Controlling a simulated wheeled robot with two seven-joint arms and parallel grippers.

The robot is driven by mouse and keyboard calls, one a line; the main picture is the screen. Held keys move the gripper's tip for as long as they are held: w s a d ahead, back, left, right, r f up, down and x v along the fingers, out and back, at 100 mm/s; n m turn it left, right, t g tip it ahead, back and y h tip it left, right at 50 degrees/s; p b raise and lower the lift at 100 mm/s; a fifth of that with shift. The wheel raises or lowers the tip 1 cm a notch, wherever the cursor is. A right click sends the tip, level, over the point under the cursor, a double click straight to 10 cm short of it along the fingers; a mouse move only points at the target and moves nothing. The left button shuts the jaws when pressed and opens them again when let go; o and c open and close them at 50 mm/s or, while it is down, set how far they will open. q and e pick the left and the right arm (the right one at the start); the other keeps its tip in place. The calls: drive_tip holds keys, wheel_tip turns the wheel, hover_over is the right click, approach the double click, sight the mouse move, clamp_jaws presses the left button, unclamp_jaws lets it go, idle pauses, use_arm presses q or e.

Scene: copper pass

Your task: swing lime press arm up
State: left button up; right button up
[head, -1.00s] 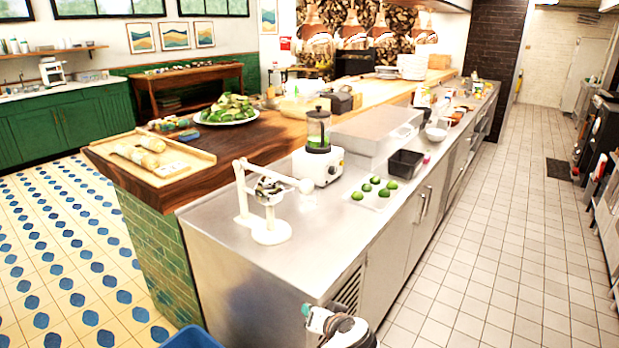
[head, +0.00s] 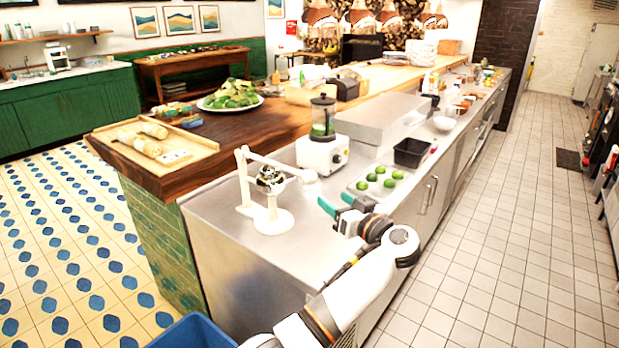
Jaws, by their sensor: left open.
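The white lime press (head: 271,222) stands near the left end of the steel counter. Its post rises at the left, and its arm (head: 277,163) slopes down to the right over the metal cup, ending in a thick white grip (head: 310,178). My left gripper (head: 333,202), with green-tipped fingers, is open and empty. It appears just right of and below the grip in the picture, apart from it. My right gripper is not in view.
A blender (head: 322,150) stands behind the press. A tray of limes (head: 378,192) and a black bin (head: 410,152) are to the right. A wooden board (head: 187,160) lies on the wood counter. A blue bin (head: 195,333) is at the bottom.

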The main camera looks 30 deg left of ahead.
sight(314, 181)
use_arm(q)
drive_tip(key=shift+y, duration=0.3)
drive_tip(key=p+x, duration=0.1)
drive_tip(key=x, duration=0.2)
drive_tip(key=p+x, duration=0.2)
drive_tip(key=x, duration=0.2)
drive_tip(key=r+p+x, duration=0.1)
drive_tip(key=x, duration=0.3)
drive_tip(key=shift+w, duration=0.1)
drive_tip(key=shift+w+a+p, duration=0.2)
drive_tip(key=shift+a+p, duration=0.1)
drive_tip(key=shift+a, duration=0.2)
